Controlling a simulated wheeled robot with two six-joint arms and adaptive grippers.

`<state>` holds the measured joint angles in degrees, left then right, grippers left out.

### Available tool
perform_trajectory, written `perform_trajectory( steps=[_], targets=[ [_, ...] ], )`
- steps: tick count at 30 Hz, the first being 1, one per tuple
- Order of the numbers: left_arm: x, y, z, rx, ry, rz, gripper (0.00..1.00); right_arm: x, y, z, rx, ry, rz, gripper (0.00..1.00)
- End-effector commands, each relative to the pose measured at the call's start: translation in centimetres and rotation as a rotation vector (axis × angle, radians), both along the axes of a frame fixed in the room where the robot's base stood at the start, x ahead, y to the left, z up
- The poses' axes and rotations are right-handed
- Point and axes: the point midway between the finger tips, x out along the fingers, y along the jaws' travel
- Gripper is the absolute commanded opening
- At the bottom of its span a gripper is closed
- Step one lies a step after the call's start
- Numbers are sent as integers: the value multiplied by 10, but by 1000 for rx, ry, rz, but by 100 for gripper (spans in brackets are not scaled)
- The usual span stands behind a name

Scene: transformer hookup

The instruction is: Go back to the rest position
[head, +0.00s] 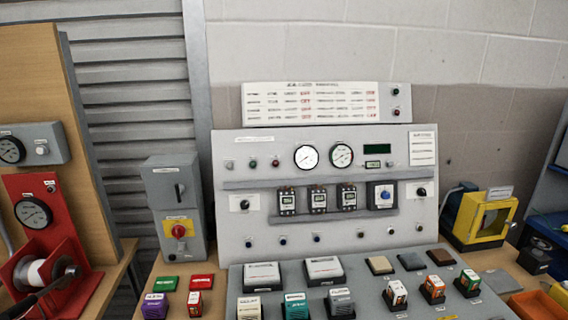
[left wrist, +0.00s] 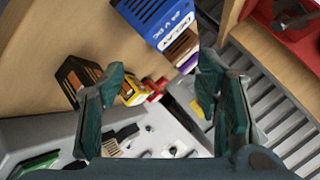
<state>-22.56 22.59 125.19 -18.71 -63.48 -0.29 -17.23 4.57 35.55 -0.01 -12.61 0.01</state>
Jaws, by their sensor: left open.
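My left gripper (left wrist: 162,72) shows in the left wrist view. Its two dark green fingers are spread apart with nothing held between them. Beyond the fingertips lie a blue block with white lettering (left wrist: 160,18), a black and orange block (left wrist: 74,80) and a small yellow piece (left wrist: 132,92), all apart from the fingers. I cannot make out either gripper in the head view. My right gripper is in neither view.
A grey control panel (head: 260,205) with gauges stands behind a sloped console (head: 375,285) bearing several modules. A grey switch box (head: 172,190) and a red winder (head: 75,250) are at left. A yellow-framed device (head: 478,218) and an orange tray (head: 535,305) are at right.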

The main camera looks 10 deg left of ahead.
Motion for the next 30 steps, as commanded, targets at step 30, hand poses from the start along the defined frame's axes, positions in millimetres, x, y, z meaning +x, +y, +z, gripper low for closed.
perform_trajectory(
  steps=[30],
  targets=[
    [-206,-110,-381,-558,540,253,58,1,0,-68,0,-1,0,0]
  ],
)
